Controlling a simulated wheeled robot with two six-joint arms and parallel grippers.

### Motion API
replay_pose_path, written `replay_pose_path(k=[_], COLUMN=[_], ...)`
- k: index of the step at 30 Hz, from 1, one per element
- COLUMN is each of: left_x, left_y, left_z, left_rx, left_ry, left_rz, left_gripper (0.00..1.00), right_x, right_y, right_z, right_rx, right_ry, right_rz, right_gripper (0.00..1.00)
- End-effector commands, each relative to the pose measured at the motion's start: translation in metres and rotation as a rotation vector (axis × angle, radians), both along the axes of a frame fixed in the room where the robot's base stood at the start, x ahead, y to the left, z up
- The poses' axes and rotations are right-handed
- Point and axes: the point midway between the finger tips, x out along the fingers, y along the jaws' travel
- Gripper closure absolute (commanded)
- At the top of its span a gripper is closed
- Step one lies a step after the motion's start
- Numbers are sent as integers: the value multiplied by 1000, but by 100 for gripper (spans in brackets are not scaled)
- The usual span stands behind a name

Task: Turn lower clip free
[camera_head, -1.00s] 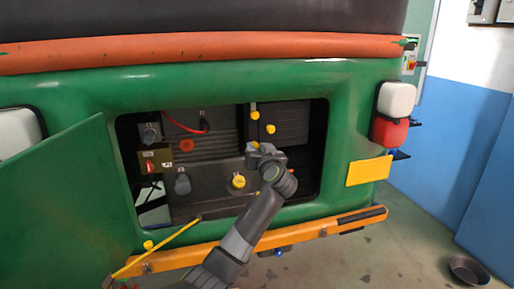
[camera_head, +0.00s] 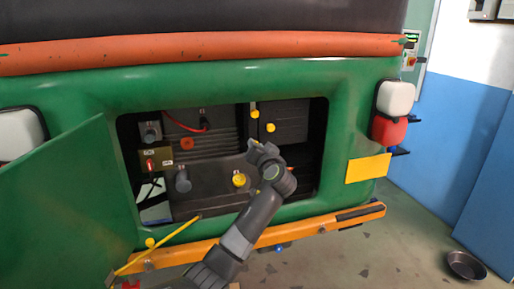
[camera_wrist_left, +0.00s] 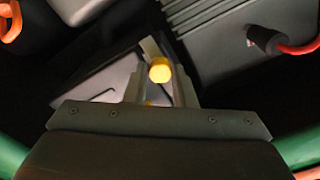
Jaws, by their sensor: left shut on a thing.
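My left gripper (camera_head: 258,147) reaches into the open rear bay of the green rickshaw and is shut on the lower clip. The clip is mostly hidden behind the gripper in the head view. In the left wrist view, a yellow knob (camera_wrist_left: 160,70) shows between the fingers, with a bit of yellow lower down by them. The upper yellow clip (camera_head: 254,112) sits above the gripper, beside the dark box, and a yellow round knob (camera_head: 271,128) is to its right. My right gripper is not in view.
The green door (camera_head: 65,200) hangs open at the left. A yellow rod (camera_head: 160,243) slants below the bay. An orange bumper (camera_head: 320,226) runs across the front. A yellow cap (camera_head: 239,180) and a red cable (camera_head: 185,125) are inside the bay. A pan (camera_head: 467,265) lies on the floor.

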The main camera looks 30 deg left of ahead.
Motion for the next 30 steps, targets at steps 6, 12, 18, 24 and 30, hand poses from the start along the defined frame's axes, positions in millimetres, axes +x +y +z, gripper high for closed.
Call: replay_pose_path(k=[6,12,18,24,30], left_x=[0,0,0,-8,-30], left_y=[0,0,0,-10,-38], left_z=[-1,-1,0,-2,-4], left_rx=[0,-1,-1,-2,-5], left_ry=[2,1,-1,-1,-4], left_rz=[0,0,0,-1,-4], left_gripper=[73,55,55,55,55], right_x=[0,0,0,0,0], right_y=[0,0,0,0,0], right_z=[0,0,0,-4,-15], right_rx=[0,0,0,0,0], right_ry=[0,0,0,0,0], right_rz=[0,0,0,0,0], right_gripper=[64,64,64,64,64])
